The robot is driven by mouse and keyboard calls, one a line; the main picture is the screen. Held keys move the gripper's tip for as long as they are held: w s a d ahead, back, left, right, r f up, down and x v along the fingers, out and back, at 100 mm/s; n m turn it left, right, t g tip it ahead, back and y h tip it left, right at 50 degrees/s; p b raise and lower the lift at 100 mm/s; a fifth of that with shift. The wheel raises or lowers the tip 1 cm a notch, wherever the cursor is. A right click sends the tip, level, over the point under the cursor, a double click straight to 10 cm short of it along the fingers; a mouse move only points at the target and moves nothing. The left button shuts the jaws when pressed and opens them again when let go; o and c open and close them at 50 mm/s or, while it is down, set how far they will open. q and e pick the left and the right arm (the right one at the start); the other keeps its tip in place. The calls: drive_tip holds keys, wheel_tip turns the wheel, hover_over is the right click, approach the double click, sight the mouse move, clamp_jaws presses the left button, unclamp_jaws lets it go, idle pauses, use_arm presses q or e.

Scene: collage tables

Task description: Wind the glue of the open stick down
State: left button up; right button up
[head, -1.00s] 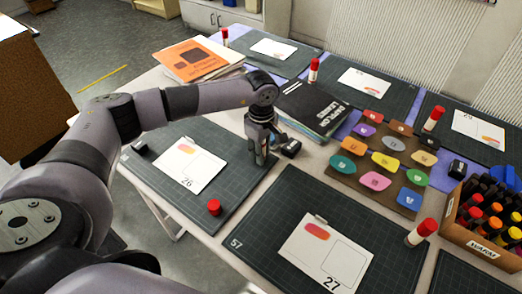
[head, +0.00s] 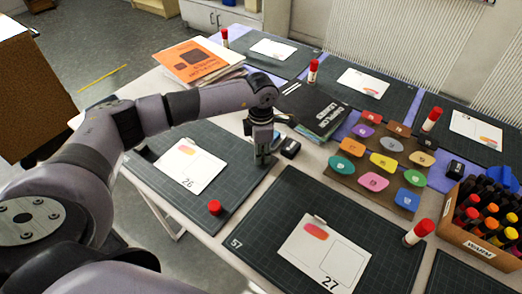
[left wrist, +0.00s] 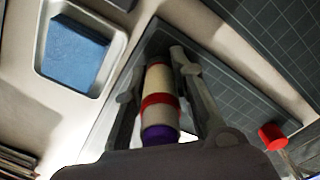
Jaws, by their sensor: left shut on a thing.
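My left gripper (head: 264,160) points down at the right edge of the mat with card 26 (head: 187,167). In the left wrist view, its fingers (left wrist: 163,85) are shut on the open glue stick (left wrist: 158,78), one on each side. The stick has a pale body, a red band and a purple end of glue showing toward the camera. In the head view the stick is mostly hidden by the gripper. A loose red cap (head: 214,207) lies on the same mat; it also shows in the left wrist view (left wrist: 272,137). My right gripper is not in view.
A small black item (head: 290,148) sits close right of the gripper. A dark book (head: 314,108) lies behind it. A tray with a blue pad (left wrist: 75,50) shows in the wrist view.

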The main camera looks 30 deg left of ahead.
use_arm(q)
drive_tip(key=n, duration=0.3)
drive_tip(key=shift+s+n+p, duration=0.1)
drive_tip(key=shift+n+p, duration=0.3)
drive_tip(key=n+p, duration=0.1)
drive_tip(key=n, duration=0.2)
drive_tip(key=shift+n, duration=0.4)
drive_tip(key=n+p, duration=0.1)
drive_tip(key=n, duration=0.2)
drive_tip(key=shift+n, duration=0.3)
drive_tip(key=n+p, duration=0.1)
drive_tip(key=n, duration=0.1)
drive_tip(key=shift+n, duration=0.3)
drive_tip(key=shift+f+n, duration=0.1)
drive_tip(key=shift+n, duration=0.5)
drive_tip(key=o, duration=1.2)
